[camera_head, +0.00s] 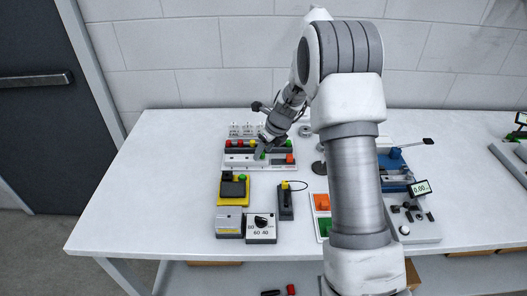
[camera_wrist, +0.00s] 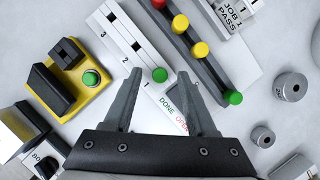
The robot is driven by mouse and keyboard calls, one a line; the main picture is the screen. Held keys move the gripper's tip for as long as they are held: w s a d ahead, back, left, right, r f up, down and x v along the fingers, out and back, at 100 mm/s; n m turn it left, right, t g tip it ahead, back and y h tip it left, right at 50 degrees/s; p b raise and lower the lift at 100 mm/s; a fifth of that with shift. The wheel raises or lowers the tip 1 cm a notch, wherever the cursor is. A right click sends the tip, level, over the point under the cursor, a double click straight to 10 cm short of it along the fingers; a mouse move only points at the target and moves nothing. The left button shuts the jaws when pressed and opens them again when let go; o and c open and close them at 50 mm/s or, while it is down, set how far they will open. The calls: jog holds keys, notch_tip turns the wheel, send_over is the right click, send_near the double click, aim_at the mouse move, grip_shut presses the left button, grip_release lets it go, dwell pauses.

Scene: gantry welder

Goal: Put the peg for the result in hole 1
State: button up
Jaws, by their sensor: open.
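In the wrist view, a white numbered board (camera_wrist: 112,53) carries the figures 3, 2 and 1 beside a pale strip. Labels near the 1 read DONE in green and OPEN in red. The head view shows the board (camera_head: 235,162) partly behind my gripper.
A yellow block (camera_head: 233,192) with a green button stands in front of the board. A dial box (camera_head: 261,229) is nearer the front edge. Metal weights (camera_wrist: 290,86) stand beside the board. Job cards (camera_wrist: 235,15) are behind it. The table's left side is clear.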

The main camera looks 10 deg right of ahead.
jog(key=p+v, duration=0.2)
jog(key=v, duration=1.4)
jog(key=shift+s+d+r, duration=0.15)
jog(key=shift+s+r, duration=0.05)
jog(key=shift+r, duration=0.05)
jog(key=s+a+r+n, duration=0.4)
jog(key=s+r+n, duration=0.6)
jog(key=s+n, duration=0.45)
jog(key=s+n+t+h, duration=0.2)
jog(key=s+n, duration=1.2)
jog(key=s, duration=0.2)
jog(key=shift+s+r+n+p, duration=0.25)
jog(key=shift+s+n+p, duration=0.1)
jog(key=shift+s, duration=0.05)
